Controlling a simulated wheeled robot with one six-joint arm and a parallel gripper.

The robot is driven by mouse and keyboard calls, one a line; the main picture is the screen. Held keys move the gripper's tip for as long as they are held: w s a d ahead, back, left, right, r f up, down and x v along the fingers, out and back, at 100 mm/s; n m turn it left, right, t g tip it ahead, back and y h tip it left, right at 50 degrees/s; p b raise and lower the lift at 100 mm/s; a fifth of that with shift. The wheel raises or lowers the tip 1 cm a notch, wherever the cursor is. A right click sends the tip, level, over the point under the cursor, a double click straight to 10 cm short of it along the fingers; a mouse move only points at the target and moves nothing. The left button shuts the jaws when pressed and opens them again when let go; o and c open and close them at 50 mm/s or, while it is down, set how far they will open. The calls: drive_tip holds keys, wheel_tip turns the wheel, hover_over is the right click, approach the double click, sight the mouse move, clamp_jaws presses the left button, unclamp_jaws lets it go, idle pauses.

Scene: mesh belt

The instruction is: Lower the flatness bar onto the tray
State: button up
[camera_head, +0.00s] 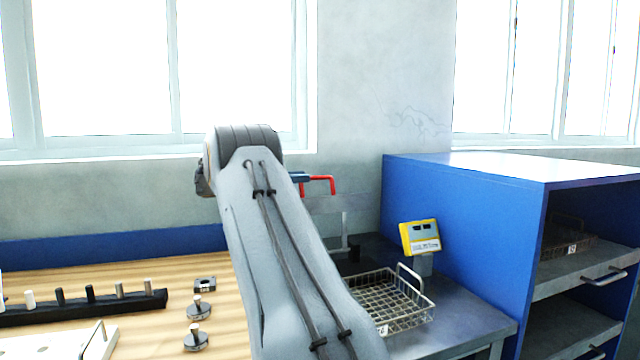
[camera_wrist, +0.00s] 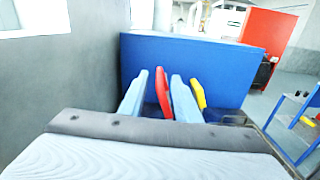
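My gripper (camera_wrist: 160,78) shows in the wrist view as two light blue fingers, set apart. A red handle (camera_wrist: 162,95) appears between them, with a visible gap on the left finger's side. In the head view the red handle (camera_head: 320,179) is an upside-down U just right of my wrist, by a blue fingertip.
A yellow display unit (camera_head: 420,237) stands behind the tray. A blue cabinet (camera_head: 450,240) with shelves rises at the right. On the wooden bench at left are a black pin rack (camera_head: 85,306), round weights (camera_head: 197,337) and a white block (camera_head: 60,345). The wall is close behind.

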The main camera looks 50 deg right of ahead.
sight(330, 176)
drive_tip(key=shift+d+f, duration=0.1)
drive_tip(key=shift+f, duration=0.2)
drive_tip(key=shift+p+x, duration=0.7)
drive_tip(key=shift+x, duration=3.15)
clamp_jaws()
